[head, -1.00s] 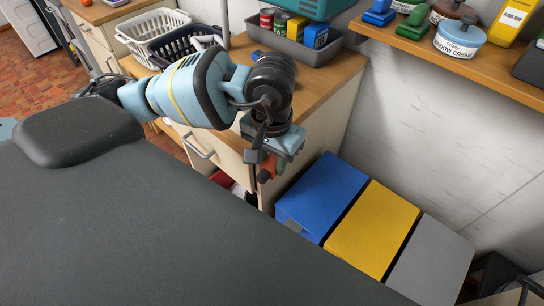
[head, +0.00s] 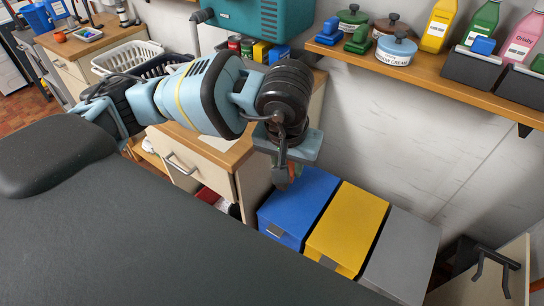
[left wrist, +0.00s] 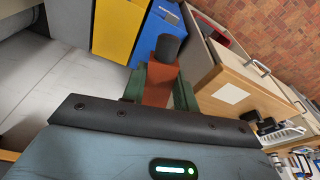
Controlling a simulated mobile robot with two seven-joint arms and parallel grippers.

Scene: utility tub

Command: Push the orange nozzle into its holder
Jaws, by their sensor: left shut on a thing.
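The orange nozzle (left wrist: 157,88) is an orange block with a dark round end, seen in the left wrist view. It sits between the green fingers of my left gripper (left wrist: 160,85), which is shut on it. In the head view my left gripper (head: 284,176) hangs in front of the counter's end, above the blue bin. The nozzle is mostly hidden there by the wrist and fingers. I cannot make out a holder for the nozzle in either view. My right gripper is not in view.
Blue (head: 293,218), yellow (head: 347,226) and grey (head: 401,258) bins stand below, against the wall. The wooden counter (head: 232,155) with a drawer is to their left. A shelf (head: 440,75) with bottles and tins is above right. A panel with a grey hook (head: 491,262) stands lower right.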

